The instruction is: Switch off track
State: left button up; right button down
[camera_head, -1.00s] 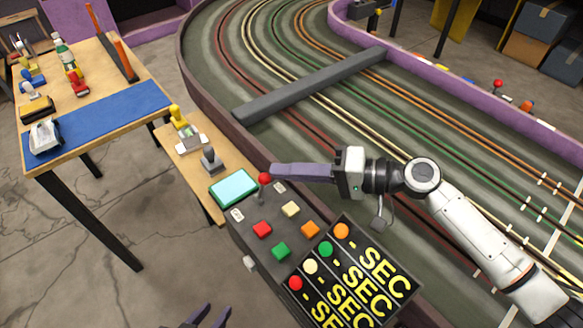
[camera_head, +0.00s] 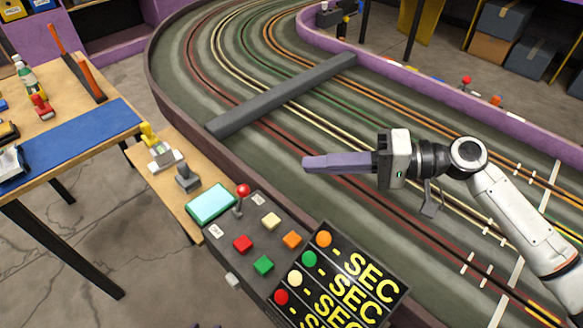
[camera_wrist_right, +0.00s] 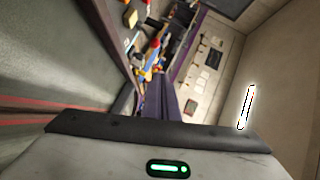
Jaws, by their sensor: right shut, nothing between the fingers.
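The control panel (camera_head: 222,261) stands beside the track (camera_head: 400,100) and carries a lever with a red ball top (camera_head: 243,190). In the right wrist view the purple fingers (camera_wrist_right: 166,98) also show closed together. My left gripper cannot be made out in the head view.
A grey bar (camera_head: 285,95) crosses the track. A wooden table (camera_head: 70,150) with a blue mat is at left.

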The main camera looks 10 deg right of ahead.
jog(key=shift+v, duration=1.1)
jog(key=shift+r, duration=0.1)
